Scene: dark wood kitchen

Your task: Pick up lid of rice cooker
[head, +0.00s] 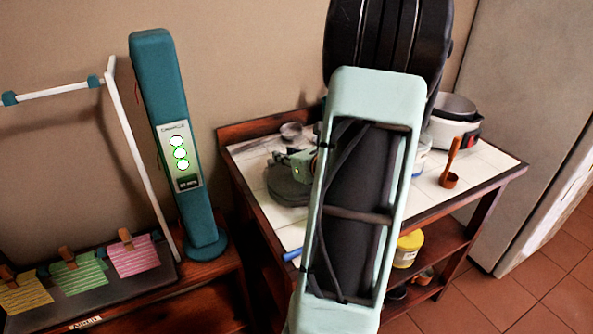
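The rice cooker (453,122) stands at the back right of the white-tiled table, white with a dark front panel, its top open and no lid on it. A dark grey round flat object (286,190) lies on the table's left part; it looks like the lid, but I cannot be sure. My gripper (297,165) shows only in part, above or beside this round object, mostly behind my mint-green arm. Its fingertips are hidden, so I cannot tell whether it touches or holds anything.
The wooden table (497,165) also holds an orange-brown ladle or spoon (450,178) and a small bowl (291,130). A tall teal device (172,140) and a rack with clipped cards (80,272) stand left.

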